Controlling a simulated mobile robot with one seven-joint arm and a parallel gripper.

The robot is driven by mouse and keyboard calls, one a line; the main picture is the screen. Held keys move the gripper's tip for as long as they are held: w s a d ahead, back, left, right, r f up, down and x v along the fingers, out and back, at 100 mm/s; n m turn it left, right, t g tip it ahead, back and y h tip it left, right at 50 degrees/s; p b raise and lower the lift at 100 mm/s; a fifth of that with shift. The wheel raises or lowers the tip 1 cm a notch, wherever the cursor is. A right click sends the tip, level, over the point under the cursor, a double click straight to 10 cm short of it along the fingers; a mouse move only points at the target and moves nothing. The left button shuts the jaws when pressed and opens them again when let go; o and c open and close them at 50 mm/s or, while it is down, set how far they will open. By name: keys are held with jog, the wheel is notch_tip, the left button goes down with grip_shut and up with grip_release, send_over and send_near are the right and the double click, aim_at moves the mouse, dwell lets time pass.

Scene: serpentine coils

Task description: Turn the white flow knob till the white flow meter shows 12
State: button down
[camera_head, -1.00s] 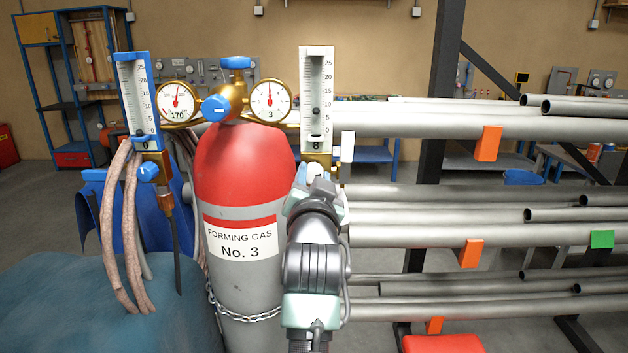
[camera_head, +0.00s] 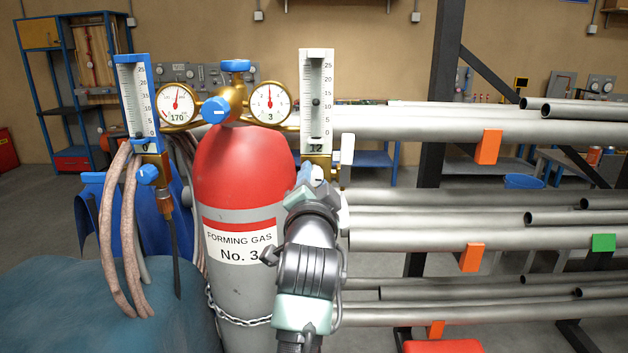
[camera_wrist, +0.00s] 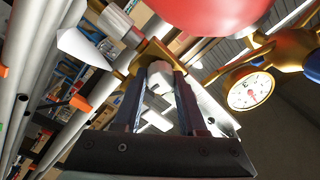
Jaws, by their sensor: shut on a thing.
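The white flow meter (camera_head: 317,85) stands upright right of the gas bottle in the head view. Its dark float is at roughly 12, and its display (camera_head: 316,149) reads 12. The white flow knob (camera_wrist: 159,74) sits between the two dark fingers of my gripper (camera_wrist: 157,90) in the wrist view. My gripper (camera_head: 313,180) is shut on the knob below the meter. In the head view my wrist and the gripper hide most of the knob.
The blue flow meter (camera_head: 138,95) at left reads 0, with its blue knob (camera_head: 148,174) below. The red-topped gas bottle (camera_head: 240,165) stands close left of my arm. Racked pipes (camera_head: 430,219) lie close on the right. A regulator gauge (camera_head: 270,102) sits above the bottle.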

jog(key=shift+c, duration=2.3)
grip_release()
jog(key=shift+s, duration=0.1)
jog(key=s+b, duration=0.3)
jog(key=s, duration=0.9)
jog(key=shift+s+f, duration=0.3)
jog(key=shift+s, duration=0.1)
jog(key=s+d+r+n+t, duration=0.1)
jog(key=s+r+n+t, duration=0.7)
jog(key=s+r, duration=1)
notch_tip(320, 180, up, 3)
jog(key=shift+d+r+n+t, duration=0.15)
jog(key=shift+n+t, duration=0.25)
jog(key=shift+n, duration=0.7)
